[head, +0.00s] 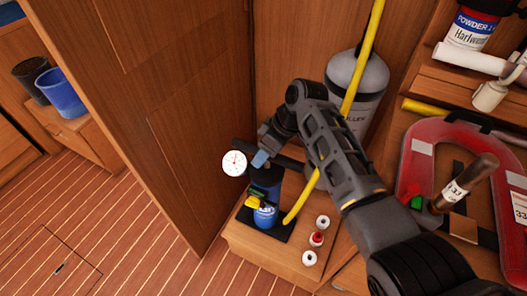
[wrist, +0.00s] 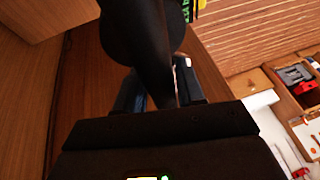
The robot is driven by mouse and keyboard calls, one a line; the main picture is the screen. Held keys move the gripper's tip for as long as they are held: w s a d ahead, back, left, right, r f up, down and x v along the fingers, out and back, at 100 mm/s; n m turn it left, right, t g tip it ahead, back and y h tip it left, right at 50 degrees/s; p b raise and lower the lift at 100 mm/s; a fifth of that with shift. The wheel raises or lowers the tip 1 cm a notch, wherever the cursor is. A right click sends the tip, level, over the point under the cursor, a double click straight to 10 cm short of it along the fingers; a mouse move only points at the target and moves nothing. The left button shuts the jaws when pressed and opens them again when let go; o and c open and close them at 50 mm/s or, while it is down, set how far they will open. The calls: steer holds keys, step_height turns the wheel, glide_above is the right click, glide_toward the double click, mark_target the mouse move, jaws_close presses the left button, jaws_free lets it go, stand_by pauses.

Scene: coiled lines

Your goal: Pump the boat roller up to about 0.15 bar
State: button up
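The boat roller (head: 357,85), a grey rounded cylinder with partly hidden lettering, stands upright behind my arm in the head view. The hand pump (head: 265,192) has a blue and black body on a dark base plate, a black crossbar handle (head: 290,162) and a yellow hose (head: 302,196). A round white gauge (head: 235,162) is left of the pump; its reading is too small to tell. My gripper (head: 262,158) is at the handle above the pump body. In the wrist view the black handle (wrist: 152,45) lies between my blue-grey fingers (wrist: 158,92), which appear closed on it.
Three small round fittings (head: 316,238) lie on the wooden ledge right of the pump. A red horseshoe buoy (head: 415,150) is at the right. A wooden panel (head: 185,110) stands left of the pump. Blue and black cups (head: 62,92) sit far left, above open striped floor.

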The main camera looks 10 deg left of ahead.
mark_target(275, 166)
steer(key=shift+o, duration=1.4)
steer(key=shift+r, duration=0.15)
steer(key=v, duration=0.7)
steer(key=shift+r, duration=0.25)
steer(key=shift+d, duration=0.15)
